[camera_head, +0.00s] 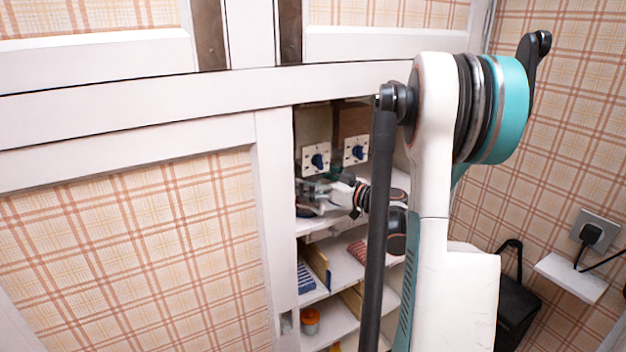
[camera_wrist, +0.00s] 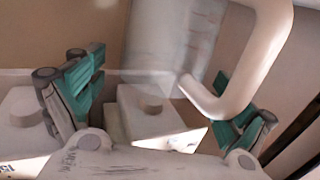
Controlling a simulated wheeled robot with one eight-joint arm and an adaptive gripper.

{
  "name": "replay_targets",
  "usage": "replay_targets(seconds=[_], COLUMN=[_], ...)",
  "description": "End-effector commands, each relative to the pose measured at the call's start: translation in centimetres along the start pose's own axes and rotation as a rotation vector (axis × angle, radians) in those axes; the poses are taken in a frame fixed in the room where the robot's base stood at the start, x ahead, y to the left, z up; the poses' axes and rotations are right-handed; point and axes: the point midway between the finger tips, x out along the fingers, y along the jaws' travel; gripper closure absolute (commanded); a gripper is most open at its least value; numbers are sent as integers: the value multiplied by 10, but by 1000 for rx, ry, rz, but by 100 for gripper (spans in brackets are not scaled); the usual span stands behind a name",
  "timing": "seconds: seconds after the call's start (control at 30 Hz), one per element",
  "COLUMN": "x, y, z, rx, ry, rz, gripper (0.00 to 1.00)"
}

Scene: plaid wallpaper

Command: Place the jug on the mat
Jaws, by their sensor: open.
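The jug (camera_wrist: 172,38) appears in the wrist view as a pale, blurred body with a thick, light, curved handle (camera_wrist: 266,70) at its right. My gripper (camera_wrist: 158,72) is open, with teal fingers at the left and right of the wrist view. The jug's body is between and beyond the fingers, and the handle crosses in front of the right finger. I cannot tell whether they touch. In the head view my arm reaches into an open cupboard, where the jug is not clear. No mat can be made out for certain.
The cupboard has several white shelves (camera_head: 345,268) below my gripper. They hold a blue striped item (camera_head: 306,277), a red one (camera_head: 358,250) and an orange jar (camera_head: 310,321). A plaid door panel (camera_head: 140,250) stands left of the opening. A black bag (camera_head: 517,305) is at right.

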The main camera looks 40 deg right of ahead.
Motion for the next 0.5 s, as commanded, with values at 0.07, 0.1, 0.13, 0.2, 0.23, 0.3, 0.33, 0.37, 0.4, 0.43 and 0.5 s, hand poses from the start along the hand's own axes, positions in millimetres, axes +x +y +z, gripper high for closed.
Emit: replay_targets(seconds=[0.07,0.1,0.13,0.2,0.23,0.3,0.33,0.37,0.4,0.43,0.5], x=[-3,-8,-13,-25,-32,-47,-53,-60,-68,-74,-87], y=[0,1,1,1,1,2,2,1,2,2,2], z=[-4,-3,-3,-4,-4,-4,-4,-4,-4,-4,-3], rx=[0,0,0,0,0,0,0,0,0,0,0], ry=[0,0,0,0,0,0,0,0,0,0,0], rz=[1,2,4,4,5,4,6,4,5,5,5], gripper=[6,6,6,6,6,6,6,6,6,6,6])
